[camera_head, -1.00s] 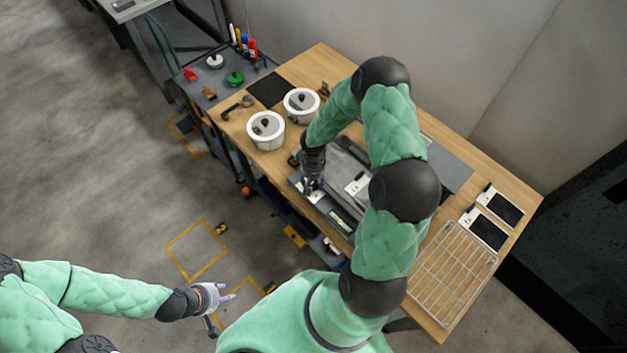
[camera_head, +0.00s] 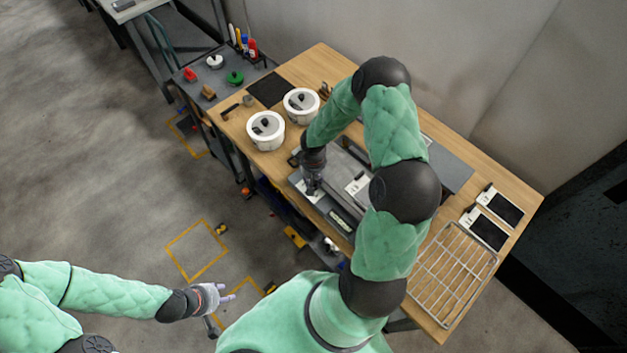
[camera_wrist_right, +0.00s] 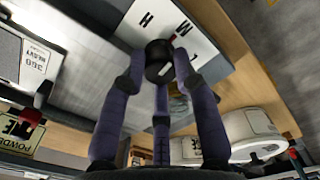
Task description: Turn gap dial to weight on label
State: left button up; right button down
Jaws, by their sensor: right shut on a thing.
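The gap dial (camera_wrist_right: 160,62) is a black knob on a pale plate (camera_wrist_right: 150,22) lettered H, M and L in the right wrist view. A small red mark shows at its edge, near the M. My right gripper (camera_wrist_right: 160,80) has its purple fingers closed around the dial. In the head view my right gripper (camera_head: 313,187) is at the left end of the grey machine (camera_head: 345,160), and the dial is hidden. A white label (camera_wrist_right: 38,65) reading "360" and "HEAVY" lies to the left in the wrist view. My left gripper (camera_head: 222,297) is open and empty, away from the table.
Two white tubs (camera_head: 266,130) (camera_head: 301,104) stand left of the machine on the wooden table (camera_head: 465,190). A wire rack (camera_head: 452,272) and two black-and-white panels (camera_head: 500,206) (camera_head: 484,232) are at the right. A grey cart (camera_head: 220,78) with tools stands behind left.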

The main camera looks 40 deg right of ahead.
jog(key=shift+n+b, duration=0.3)
jog(key=shift+n, duration=0.9)
jog(key=n, duration=0.2)
jog(key=shift+n, duration=0.4)
jog(key=n, duration=0.5)
jog(key=shift+n, duration=0.3)
jog(key=c, duration=0.9)
grip_release()
jog(key=shift+c, duration=0.2)
notch_tip(320, 180, up, 12)
